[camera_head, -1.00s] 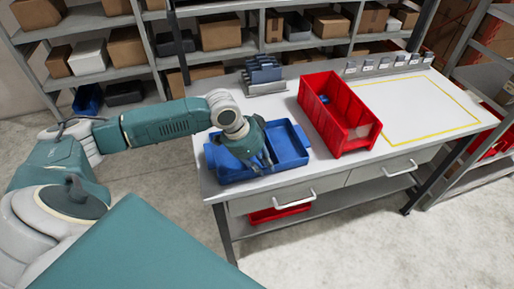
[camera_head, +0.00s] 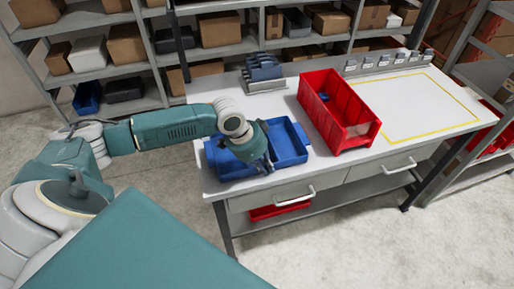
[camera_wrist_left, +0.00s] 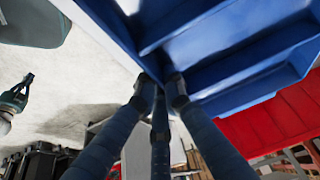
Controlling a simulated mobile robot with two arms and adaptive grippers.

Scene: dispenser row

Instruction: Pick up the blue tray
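The blue tray (camera_head: 290,145), an open tray with inner dividers, sits on the left part of the white workbench. My left gripper (camera_head: 266,164) is at the tray's front side in the head view, with the wrist above the tray and the fingers pointing down. In the left wrist view, its dark fingertips (camera_wrist_left: 160,88) are close together at the edge of the blue tray (camera_wrist_left: 240,55). I cannot tell if they press on the wall. What looks like my right gripper (camera_wrist_left: 22,90) shows small at the left of that view; its state is unclear.
A red bin (camera_head: 335,108) with items in it stands right of the tray. A grey rack (camera_head: 264,72) stands behind. A yellow-outlined area (camera_head: 425,105) at the right of the workbench (camera_head: 300,178) is free. Shelves with boxes line the back.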

